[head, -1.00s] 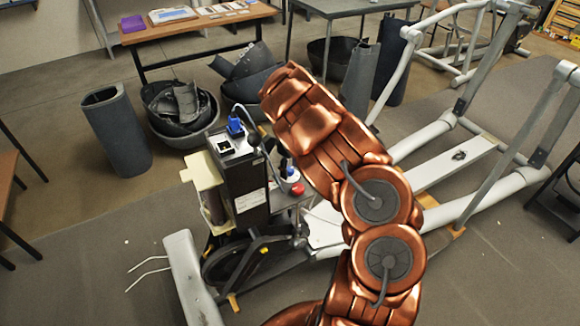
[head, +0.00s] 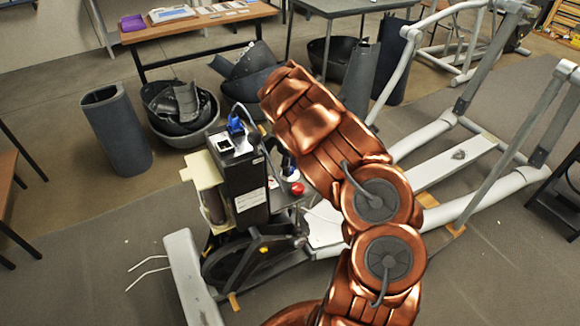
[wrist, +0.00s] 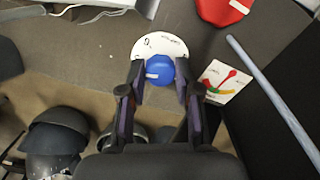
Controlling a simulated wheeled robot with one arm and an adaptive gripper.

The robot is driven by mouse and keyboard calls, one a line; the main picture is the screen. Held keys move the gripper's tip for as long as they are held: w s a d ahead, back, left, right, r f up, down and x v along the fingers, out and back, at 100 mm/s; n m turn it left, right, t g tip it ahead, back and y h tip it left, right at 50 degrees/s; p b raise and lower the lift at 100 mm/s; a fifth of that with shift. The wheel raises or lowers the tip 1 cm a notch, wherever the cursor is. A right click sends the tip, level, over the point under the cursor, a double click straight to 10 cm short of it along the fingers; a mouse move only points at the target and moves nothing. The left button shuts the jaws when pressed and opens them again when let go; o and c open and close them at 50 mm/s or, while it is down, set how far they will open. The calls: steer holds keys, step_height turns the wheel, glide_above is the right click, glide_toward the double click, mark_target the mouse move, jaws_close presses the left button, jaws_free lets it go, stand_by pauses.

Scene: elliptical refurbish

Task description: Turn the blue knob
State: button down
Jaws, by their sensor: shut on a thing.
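The blue knob (wrist: 166,71) sits on a white dial plate with small markings in the wrist view. My gripper (wrist: 162,84) has one finger on each side of the knob and is shut on it. The white dial (head: 291,174) also shows in the head view, on a grey panel beside the dark upright console (head: 246,185). My copper arm hides most of the gripper in the head view. The knob's exact angle is hard to read.
A red knob (head: 297,188) is close to the dial. A gauge card (wrist: 220,82) with a red pointer lies right of the fingers. A blue part (head: 236,126) and a cable top the console. Black bins and grey shells stand behind.

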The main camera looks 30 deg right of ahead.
steer(key=n+b, duration=0.1)
steer(key=n, duration=0.2)
steer(key=shift+n, duration=0.4)
steer(key=n+b, duration=0.1)
steer(key=n, duration=0.2)
steer(key=shift+n, duration=0.3)
steer(key=n, duration=0.3)
steer(key=shift+n, duration=0.3)
steer(key=n, duration=0.3)
steer(key=shift+n+b, duration=0.4)
steer(key=n, duration=1)
steer(key=shift+r+n+b, duration=0.1)
steer(key=shift+n+b, duration=0.25)
steer(key=shift+n, duration=1.95)
